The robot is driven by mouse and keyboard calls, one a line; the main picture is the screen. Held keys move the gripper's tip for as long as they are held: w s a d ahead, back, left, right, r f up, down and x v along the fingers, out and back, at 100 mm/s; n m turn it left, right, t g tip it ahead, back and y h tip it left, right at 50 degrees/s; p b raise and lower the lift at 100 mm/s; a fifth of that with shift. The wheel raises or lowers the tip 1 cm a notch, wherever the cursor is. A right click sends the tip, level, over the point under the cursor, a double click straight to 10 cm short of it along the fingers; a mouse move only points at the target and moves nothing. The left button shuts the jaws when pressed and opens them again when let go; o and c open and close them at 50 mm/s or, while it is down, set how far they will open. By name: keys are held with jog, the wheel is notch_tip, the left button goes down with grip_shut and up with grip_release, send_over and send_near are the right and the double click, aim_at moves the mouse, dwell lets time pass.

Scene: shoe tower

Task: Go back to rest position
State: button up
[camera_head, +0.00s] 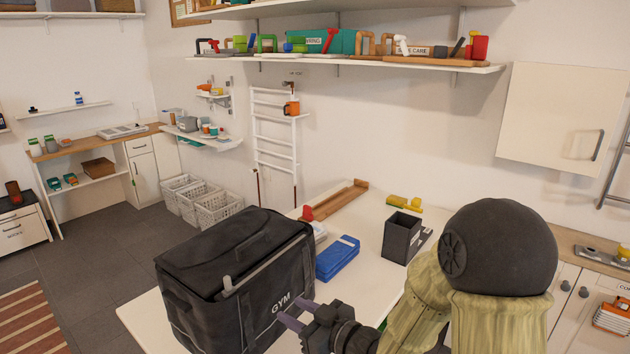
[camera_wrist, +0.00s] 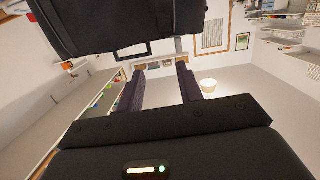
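My gripper (camera_head: 297,312) is in the lower middle of the head view, in front of the right end of the black GYM bag (camera_head: 240,258). Its two purple-grey fingers point left toward the bag; I cannot tell whether they touch it. In the wrist view the fingers of my gripper (camera_wrist: 160,70) stand apart with nothing between them. The dark bag (camera_wrist: 130,22) fills the top of that view, beyond the fingertips. The bag stands upright on the white table (camera_head: 145,312) with its top closed.
Behind the bag lie a blue folded item (camera_head: 338,258) and a black open box (camera_head: 401,238). A wooden tray (camera_head: 338,202) and yellow item (camera_head: 404,203) are at the table's back. A loaded wall shelf (camera_head: 350,61) hangs above. White baskets (camera_head: 218,207) stand on the floor, left.

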jog(key=s+d+f+m+g+h+p, duration=0.2)
jog(key=d+m+h+p, duration=0.3)
jog(key=d+h, duration=0.7)
jog(key=s+d+r+m+g, duration=0.1)
jog(key=s+d+m+g, duration=0.1)
jog(key=s, duration=0.4)
jog(key=s+d+r+m+g+p, duration=0.1)
jog(key=s+d+m+g, duration=0.2)
jog(key=s+d, duration=0.2)
jog(key=shift+s+d+m+g+h, duration=0.25)
jog(key=shift+s+m+g+h, duration=0.05)
jog(key=shift+s+g+h, duration=0.1)
dwell(1.3)
